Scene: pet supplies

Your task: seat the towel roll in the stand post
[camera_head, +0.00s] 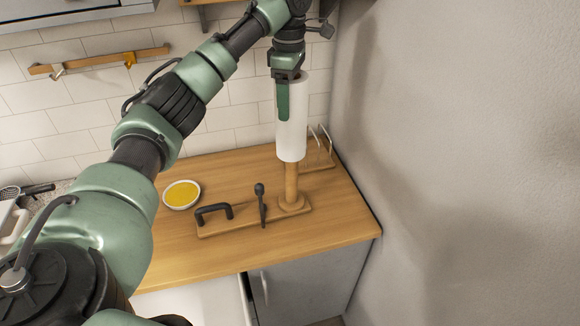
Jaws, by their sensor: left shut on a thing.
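The white towel roll (292,135) is upright, held high by my left gripper (284,100), which comes down from above and is shut on it. The wooden stand post (291,182) rises from its round foot on a wooden base (235,224). The lower part of the post shows below the roll's bottom end and looks in line with it. The upper part of the post is hidden by the roll; I cannot tell whether the roll is around it or in front of it. The roll's bottom end is well above the base. My right gripper is not in view.
The base also carries a black handle (213,211) and a thin dark upright arm (262,204). A white dish with yellow contents (181,195) stands left on the wooden counter (200,262). A wire rack (320,150) stands behind the roll. A grey wall (460,160) bounds the right.

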